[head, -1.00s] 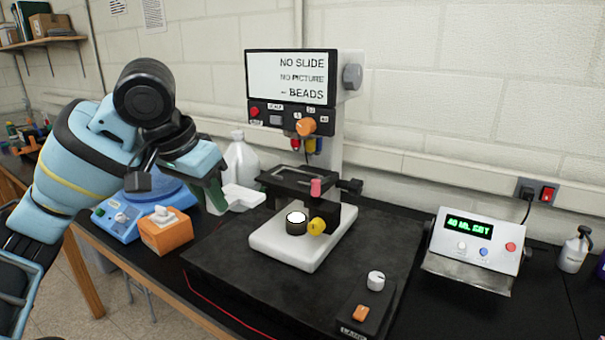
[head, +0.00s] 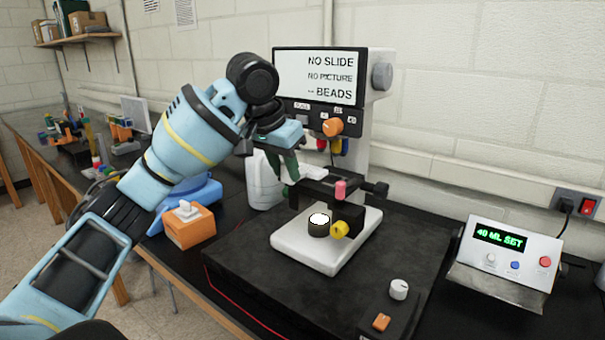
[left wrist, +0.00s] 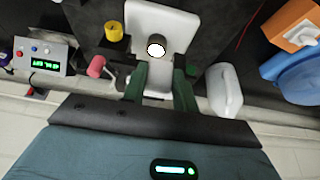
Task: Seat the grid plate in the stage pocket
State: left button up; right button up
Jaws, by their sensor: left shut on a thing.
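My left gripper (head: 292,172) is shut on a pale flat piece, which I take to be the grid plate (head: 314,172). It holds the plate at the left rear of the microscope's black stage (head: 312,187). In the head view the plate is partly hidden by the fingers and stage; I cannot tell whether it touches the stage. In the left wrist view the green fingers (left wrist: 160,78) point towards the white microscope base (left wrist: 172,20) and bright lamp (left wrist: 156,46). The stage pocket cannot be made out. My right gripper is not in view.
The microscope's screen (head: 318,75) rises behind the stage. A pink knob (head: 341,189) and yellow knob (head: 340,230) stick out near it.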

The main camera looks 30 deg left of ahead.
aim_at(302, 171)
pick_arm(q)
jog(key=w, duration=0.5)
jog(key=shift+w+d, duration=0.15)
jog(key=shift+d, duration=0.1)
jog(key=shift+w, duration=0.15)
jog(key=shift+w+f, duration=0.2)
jog(key=shift+f, duration=1.55)
jog(key=shift+f, duration=0.15)
jog(key=o, duration=1)
jog(key=shift+o, duration=0.2)
